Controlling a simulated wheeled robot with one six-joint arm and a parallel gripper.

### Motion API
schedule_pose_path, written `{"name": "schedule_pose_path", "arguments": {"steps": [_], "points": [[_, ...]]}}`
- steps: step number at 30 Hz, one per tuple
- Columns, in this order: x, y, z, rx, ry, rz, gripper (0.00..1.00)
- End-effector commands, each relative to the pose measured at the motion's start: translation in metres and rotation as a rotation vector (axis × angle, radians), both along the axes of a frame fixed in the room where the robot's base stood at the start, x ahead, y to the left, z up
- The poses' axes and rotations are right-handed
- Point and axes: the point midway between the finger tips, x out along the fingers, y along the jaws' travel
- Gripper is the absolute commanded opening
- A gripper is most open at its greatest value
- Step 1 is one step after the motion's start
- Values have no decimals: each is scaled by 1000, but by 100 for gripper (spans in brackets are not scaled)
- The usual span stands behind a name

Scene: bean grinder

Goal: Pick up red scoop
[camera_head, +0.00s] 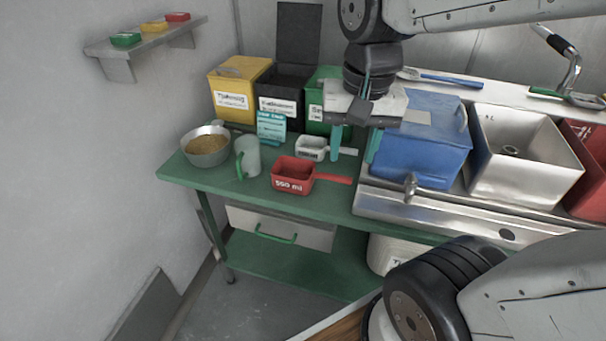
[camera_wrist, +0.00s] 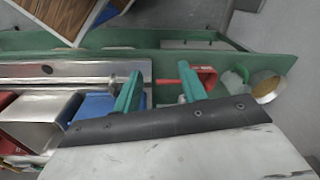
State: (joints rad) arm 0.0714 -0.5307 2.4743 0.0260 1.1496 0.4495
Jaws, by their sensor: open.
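The red scoop (camera_head: 292,180), marked 550 ml, sits upright on the green table (camera_head: 225,188), its handle pointing right toward the sink. It also shows in the wrist view (camera_wrist: 206,76), partly behind a fingertip, with its handle (camera_wrist: 168,82) pointing left. My gripper (camera_head: 352,145) is open and empty, with teal fingers. In the head view it appears above the back of the table, up and right of the scoop. In the wrist view the fingers of my gripper (camera_wrist: 160,90) are spread, with the scoop's handle showing beyond the gap between them.
A white scoop (camera_head: 311,148) stands just behind the red one. A pale jug with a green handle (camera_head: 251,157) and a metal bowl of grain (camera_head: 206,147) stand left. Yellow, black and green bins line the back. A blue bin (camera_head: 425,140) and the sink (camera_head: 385,204) are right.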

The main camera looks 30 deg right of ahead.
Motion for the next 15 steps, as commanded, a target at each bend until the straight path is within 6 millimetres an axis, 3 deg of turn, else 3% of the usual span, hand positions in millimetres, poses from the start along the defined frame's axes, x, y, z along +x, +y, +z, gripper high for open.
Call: {"name": "schedule_pose_path", "arguments": {"steps": [3,9,15], "points": [[40,-16,-20,28,64,-361,42],[101,-47,-66,47,156,-978,42],[143,-75,-122,30,235,-1497,42]]}}
